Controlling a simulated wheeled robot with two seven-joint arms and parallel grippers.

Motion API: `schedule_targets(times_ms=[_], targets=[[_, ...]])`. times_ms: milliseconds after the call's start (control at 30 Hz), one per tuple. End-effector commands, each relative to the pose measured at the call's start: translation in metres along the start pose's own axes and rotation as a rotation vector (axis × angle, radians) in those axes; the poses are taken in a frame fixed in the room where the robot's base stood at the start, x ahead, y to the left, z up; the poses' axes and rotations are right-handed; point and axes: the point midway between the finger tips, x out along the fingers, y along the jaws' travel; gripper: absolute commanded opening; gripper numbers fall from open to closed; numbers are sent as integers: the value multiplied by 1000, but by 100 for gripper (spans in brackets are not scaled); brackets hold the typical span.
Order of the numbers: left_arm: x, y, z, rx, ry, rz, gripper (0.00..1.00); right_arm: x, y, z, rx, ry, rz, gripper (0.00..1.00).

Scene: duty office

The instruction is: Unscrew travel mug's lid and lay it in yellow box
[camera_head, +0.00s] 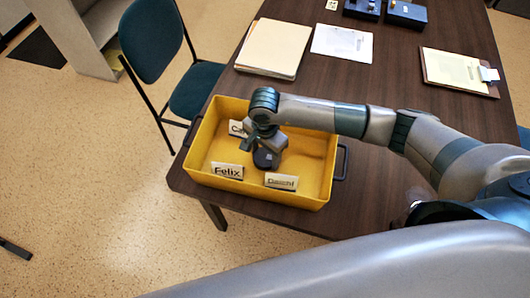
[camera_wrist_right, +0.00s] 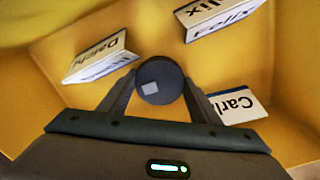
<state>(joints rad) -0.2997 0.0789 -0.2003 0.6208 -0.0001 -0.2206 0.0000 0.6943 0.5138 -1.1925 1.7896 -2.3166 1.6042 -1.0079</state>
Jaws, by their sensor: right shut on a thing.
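The yellow box (camera_head: 318,197) stands on the dark table. My right gripper (camera_head: 268,150) reaches down inside it and is shut on the lid (camera_head: 265,159), a dark round piece. In the right wrist view the lid (camera_wrist_right: 160,80) sits between the two fingertips and shows a small pale square on its face. I cannot tell whether the lid touches the box floor. The travel mug is not clearly seen; my right arm covers much of the table's right side. My left gripper is out of view.
In the box, name cards surround the gripper: Felix (camera_head: 227,171), Daichi (camera_head: 281,181) and a partly hidden one, Carl (camera_wrist_right: 238,107). Papers (camera_head: 273,47), a sheet (camera_head: 342,43) and a clipboard (camera_head: 458,72) lie farther back. A chair (camera_head: 152,40) stands left of the table.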

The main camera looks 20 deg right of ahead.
Motion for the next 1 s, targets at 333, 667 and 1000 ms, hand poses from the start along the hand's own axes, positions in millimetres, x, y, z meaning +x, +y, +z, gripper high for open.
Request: schedule_targets(times_ms=[333, 667, 1000], targets=[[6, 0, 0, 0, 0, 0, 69, 4, 0, 0, 0, 0, 0, 30], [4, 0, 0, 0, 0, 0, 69, 3, 0, 0, 0, 0, 0, 65], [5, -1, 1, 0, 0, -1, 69, -12, -1, 0, -1, 0, -3, 65]])
